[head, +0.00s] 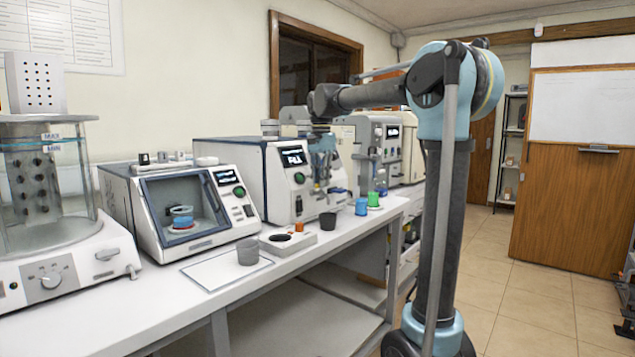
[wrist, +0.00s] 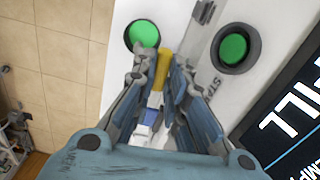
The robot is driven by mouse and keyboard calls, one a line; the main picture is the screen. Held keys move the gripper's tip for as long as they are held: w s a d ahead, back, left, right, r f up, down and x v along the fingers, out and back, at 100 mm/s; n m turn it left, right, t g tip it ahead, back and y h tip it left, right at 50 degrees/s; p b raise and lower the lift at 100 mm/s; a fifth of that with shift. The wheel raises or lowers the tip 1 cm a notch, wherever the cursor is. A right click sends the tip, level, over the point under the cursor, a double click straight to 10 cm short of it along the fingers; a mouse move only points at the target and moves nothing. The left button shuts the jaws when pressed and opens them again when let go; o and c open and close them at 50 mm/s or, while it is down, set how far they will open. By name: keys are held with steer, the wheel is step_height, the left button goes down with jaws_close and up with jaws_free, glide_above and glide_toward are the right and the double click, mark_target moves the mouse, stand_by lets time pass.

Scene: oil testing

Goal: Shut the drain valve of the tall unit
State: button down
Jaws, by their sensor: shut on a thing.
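The tall unit (head: 283,190) is a white machine with a dark display reading "FILL" and a green button, behind my gripper in the head view. Its front also shows in the wrist view (wrist: 190,50), with green buttons. A yellow lever (wrist: 164,68), apparently the drain valve's handle, sits between my fingertips in the wrist view. My gripper (wrist: 160,62) is shut on this lever. A small blue and white part (wrist: 149,118) shows between the fingers, nearer the palm. In the head view my gripper (head: 321,183) points down at the unit's front and hides much of it. The valve body is mostly hidden.
A grey cup (head: 247,251) stands on a white sheet further left. A boxy tester (head: 180,205) stands left of the unit.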

steer(key=shift+a+m, duration=0.15)
steer(key=shift+m, duration=0.35)
steer(key=c, duration=1.6)
jaws_free()
step_height(320, 180, up, 12)
steer(key=s+d+f+n+t, duration=0.1)
steer(key=s+d+f+n, duration=0.2)
steer(key=s+d+f, duration=0.8)
steer(key=s+d+f+n+t, duration=0.1)
steer(key=s+d+f+n, duration=0.2)
steer(key=s+d+f, duration=0.75)
steer(key=s+f+n, duration=0.1)
steer(key=s+f, duration=0.4)
steer(key=f, duration=0.5)
steer(key=s+f+n, duration=0.1)
steer(key=s+f, duration=0.5)
steer(key=f, duration=0.5)
steer(key=shift+s+f, duration=0.15)
steer(key=shift+s, duration=0.05)
